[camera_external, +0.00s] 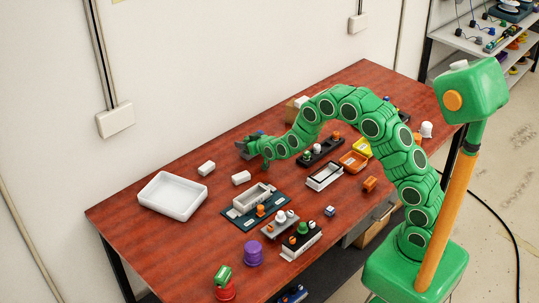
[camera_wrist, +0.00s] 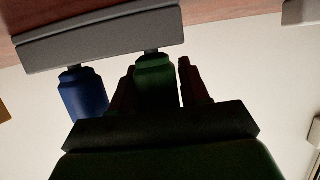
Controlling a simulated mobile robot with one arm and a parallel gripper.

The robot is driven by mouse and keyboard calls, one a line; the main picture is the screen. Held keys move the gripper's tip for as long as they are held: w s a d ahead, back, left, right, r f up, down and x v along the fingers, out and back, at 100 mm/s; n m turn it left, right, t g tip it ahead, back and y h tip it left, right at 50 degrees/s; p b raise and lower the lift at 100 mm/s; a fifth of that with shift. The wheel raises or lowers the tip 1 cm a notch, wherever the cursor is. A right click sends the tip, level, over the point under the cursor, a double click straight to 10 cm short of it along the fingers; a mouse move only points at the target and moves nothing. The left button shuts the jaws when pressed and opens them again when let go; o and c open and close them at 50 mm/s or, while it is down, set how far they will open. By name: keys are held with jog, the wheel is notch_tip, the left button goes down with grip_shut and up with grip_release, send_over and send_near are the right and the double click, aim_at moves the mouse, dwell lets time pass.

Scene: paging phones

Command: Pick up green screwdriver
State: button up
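The green screwdriver (camera_wrist: 155,82) shows its dark green handle in the wrist view, with its short shaft meeting a grey holder (camera_wrist: 100,40). My gripper (camera_wrist: 160,90) is close to the handle, with a dark reddish finger on each side of it. A narrow gap shows by the right finger. The left finger is partly hidden by the handle, so contact there is unclear. In the external view my gripper (camera_external: 250,147) is at the table's far side, and the screwdriver cannot be made out clearly.
A blue-handled tool (camera_wrist: 84,94) stands in the same holder, close left of the green one. The red-brown table (camera_external: 150,235) also carries a white tray (camera_external: 172,196), white blocks (camera_external: 241,178), a purple cylinder (camera_external: 253,253) and several small fixtures. A wall runs behind the table.

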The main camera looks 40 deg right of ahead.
jog(key=c, duration=0.6)
jog(key=shift+r, duration=0.1)
jog(key=shift+r, duration=0.6)
jog(key=s+d+r, duration=0.1)
jog(key=s+r, duration=1)
jog(key=s, duration=0.3)
jog(key=shift+r, duration=0.35)
